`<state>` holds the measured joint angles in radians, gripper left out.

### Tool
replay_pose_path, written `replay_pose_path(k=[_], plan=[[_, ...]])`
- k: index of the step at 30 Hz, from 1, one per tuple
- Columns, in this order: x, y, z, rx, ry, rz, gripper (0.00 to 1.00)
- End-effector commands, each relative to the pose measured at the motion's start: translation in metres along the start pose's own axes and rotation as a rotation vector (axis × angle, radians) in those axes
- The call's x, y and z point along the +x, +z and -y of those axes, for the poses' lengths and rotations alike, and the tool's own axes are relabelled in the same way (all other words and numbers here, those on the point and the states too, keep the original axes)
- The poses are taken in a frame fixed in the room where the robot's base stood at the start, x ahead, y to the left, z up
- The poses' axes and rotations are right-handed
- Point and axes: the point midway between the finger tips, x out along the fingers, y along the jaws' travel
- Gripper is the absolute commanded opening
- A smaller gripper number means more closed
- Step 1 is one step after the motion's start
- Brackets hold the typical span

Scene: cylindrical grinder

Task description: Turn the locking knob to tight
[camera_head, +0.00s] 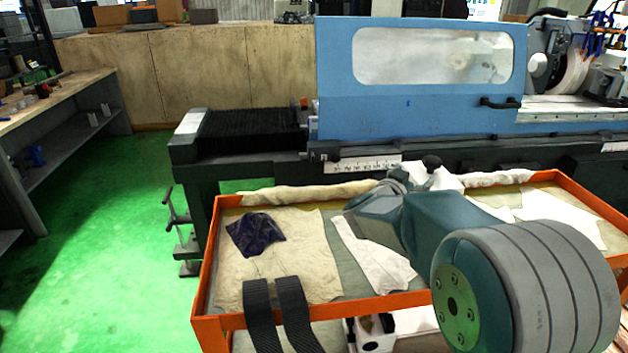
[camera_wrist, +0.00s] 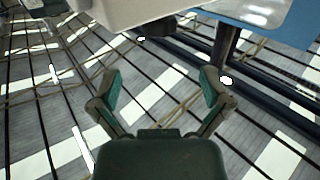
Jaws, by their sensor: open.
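A small black round knob (camera_head: 432,160) shows at the front of the blue grinder (camera_head: 420,110), just beyond the end of my arm. I cannot tell for sure that it is the locking knob, and no tight marking is legible. In the wrist view a short dark part (camera_wrist: 163,26) sits under a pale housing at the top, ahead of the fingers; it may be the same knob. My gripper (camera_wrist: 160,90) is open and empty, its two fingers spread apart and touching nothing visible. In the head view my arm mostly hides the gripper.
An orange-rimmed cart (camera_head: 205,270) with cloths and a dark blue rag (camera_head: 256,234) stands between me and the grinder. A workbench (camera_head: 60,100) is at the left. Green floor (camera_head: 120,270) is clear between them. Dark rails (camera_wrist: 270,85) cross the wrist view's right side.

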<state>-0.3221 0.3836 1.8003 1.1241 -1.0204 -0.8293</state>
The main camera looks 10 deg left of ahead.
Motion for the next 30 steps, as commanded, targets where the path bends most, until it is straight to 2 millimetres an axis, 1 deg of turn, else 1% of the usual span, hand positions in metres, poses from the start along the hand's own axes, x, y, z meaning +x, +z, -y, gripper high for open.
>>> replay_pose_path(k=[1, 2, 7, 14, 22, 30], plan=[[-0.01, 0.0, 0.001, -0.001, -0.004, 0.0, 0.97], [-0.015, -0.001, 0.001, 0.0, -0.003, 0.0, 0.97], [-0.009, -0.002, 0.029, -0.047, -0.103, -0.006, 0.97], [-0.007, -0.004, 0.069, -0.126, -0.246, -0.017, 0.97], [-0.009, -0.003, 0.115, -0.241, -0.416, -0.034, 0.97], [-0.016, 0.003, 0.16, -0.391, -0.589, -0.054, 0.97]])
